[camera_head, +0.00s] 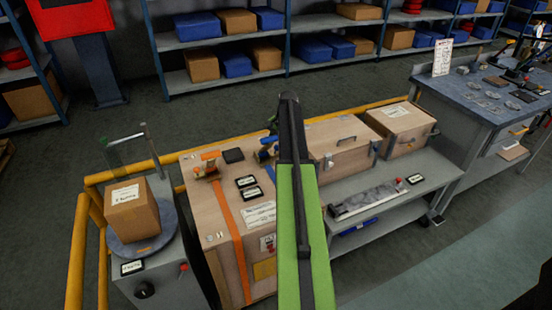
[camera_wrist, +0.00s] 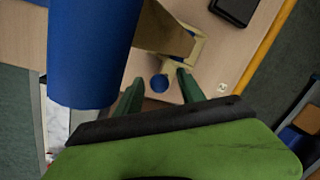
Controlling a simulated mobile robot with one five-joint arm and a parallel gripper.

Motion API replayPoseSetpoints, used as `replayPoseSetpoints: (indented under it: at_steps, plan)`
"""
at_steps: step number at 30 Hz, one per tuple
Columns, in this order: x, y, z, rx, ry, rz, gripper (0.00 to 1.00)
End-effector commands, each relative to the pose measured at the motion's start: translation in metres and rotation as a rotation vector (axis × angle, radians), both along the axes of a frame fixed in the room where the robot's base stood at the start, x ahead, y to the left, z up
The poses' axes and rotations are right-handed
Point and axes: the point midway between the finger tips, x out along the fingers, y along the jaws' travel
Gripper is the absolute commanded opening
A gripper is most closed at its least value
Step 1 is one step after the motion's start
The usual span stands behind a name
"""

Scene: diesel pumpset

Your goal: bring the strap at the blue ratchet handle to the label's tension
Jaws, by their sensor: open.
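A wooden crate (camera_head: 215,225) stands in the middle of the head view. A blue ratchet handle (camera_head: 264,153) shows on its top, partly hidden behind my arm. In the wrist view, a large blue handle (camera_wrist: 92,50) fills the upper left, close to the camera, beside a tan metal bracket (camera_wrist: 185,48). My gripper (camera_wrist: 160,85) is open, its green fingers either side of a small blue round end (camera_wrist: 159,84); I cannot tell whether they touch it. A white label sheet (camera_head: 258,214) lies on the crate; its print is too small to read.
An orange strap (camera_head: 230,230) with an orange handle (camera_head: 207,170) crosses the crate's left part. Black displays (camera_head: 246,181) sit between. A carton (camera_head: 132,212) on a turntable stands left. A lidded wooden box (camera_head: 338,146) stands right. A yellow rail (camera_head: 350,112) runs behind.

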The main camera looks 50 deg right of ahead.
Motion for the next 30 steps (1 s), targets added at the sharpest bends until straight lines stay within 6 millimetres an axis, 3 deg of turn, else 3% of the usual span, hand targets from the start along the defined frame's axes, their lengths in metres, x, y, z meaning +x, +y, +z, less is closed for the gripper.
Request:
replayPoseSetpoints:
  at_steps: [2, 10, 21, 30]
  plan:
    - [0.0016, 0.0002, -0.0107, 0.000, 0.000, 0.000, 0.46]
    - [0.0022, 0.0009, -0.0085, 0.000, 0.000, 0.001, 0.46]
    - [0.0027, 0.0014, -0.0085, 0.000, 0.000, 0.002, 0.00]
    - [0.0030, 0.0018, -0.0086, 0.001, -0.001, 0.002, 0.00]
